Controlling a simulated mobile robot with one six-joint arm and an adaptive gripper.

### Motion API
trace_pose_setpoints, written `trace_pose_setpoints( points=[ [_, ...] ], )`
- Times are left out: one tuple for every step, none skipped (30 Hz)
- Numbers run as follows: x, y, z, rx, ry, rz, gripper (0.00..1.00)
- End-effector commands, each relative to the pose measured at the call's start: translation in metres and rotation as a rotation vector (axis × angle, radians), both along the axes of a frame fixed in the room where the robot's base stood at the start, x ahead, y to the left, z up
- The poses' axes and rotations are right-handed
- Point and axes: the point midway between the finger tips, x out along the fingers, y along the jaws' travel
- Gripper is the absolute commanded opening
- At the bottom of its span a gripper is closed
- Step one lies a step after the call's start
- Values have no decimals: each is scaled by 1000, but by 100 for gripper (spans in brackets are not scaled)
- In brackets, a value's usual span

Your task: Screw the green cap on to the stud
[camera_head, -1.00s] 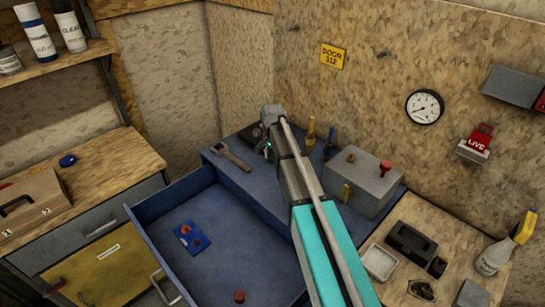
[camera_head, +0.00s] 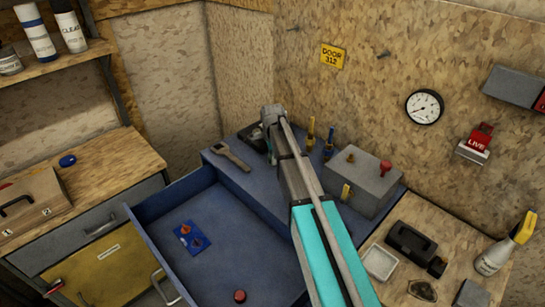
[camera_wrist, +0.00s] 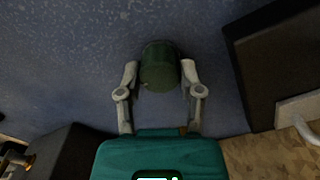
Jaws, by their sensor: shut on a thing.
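The green cap (camera_wrist: 159,64) is between the two fingers of my gripper (camera_wrist: 161,76) in the wrist view, above a speckled blue surface. My gripper is shut on it, with a finger at each side. In the head view my arm hides the cap and most of the gripper, over the blue bench top (camera_head: 233,178). Upright brass-coloured posts (camera_head: 311,131) and (camera_head: 328,146) stand on the bench right of my wrist. I cannot tell which thing is the stud, or whether the cap touches one.
A wrench (camera_head: 233,158) lies left of my arm. A grey box (camera_head: 372,188) with a red knob (camera_head: 385,167) stands close at the right. An open blue drawer (camera_head: 140,236) juts out in front. A dark block (camera_wrist: 272,60) is right of the gripper in the wrist view.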

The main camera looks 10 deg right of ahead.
Motion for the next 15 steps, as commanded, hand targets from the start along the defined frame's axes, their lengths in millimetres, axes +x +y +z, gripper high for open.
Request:
trace_pose_setpoints(
  points=[
    [0, 0, 0, 0, 0, -36, 0],
    [0, 0, 0, 0, 0, -57, 0],
    [0, 0, 0, 0, 0, -82, 0],
    [0, 0, 0, 0, 0, -99, 0],
    [0, 0, 0, 0, 0, -112, 0],
    [0, 0, 0, 0, 0, -127, 0],
    [0, 0, 0, 0, 0, -134, 0],
    [0, 0, 0, 0, 0, -139, 0],
    [0, 0, 0, 0, 0, -143, 0],
    [0, 0, 0, 0, 0, -144, 0],
    [0, 0, 0, 0, 0, -144, 0],
    [0, 0, 0, 0, 0, -143, 0],
    [0, 0, 0, 0, 0, -143, 0],
    [0, 0, 0, 0, 0, -143, 0],
    [0, 0, 0, 0, 0, -142, 0]
  ],
)
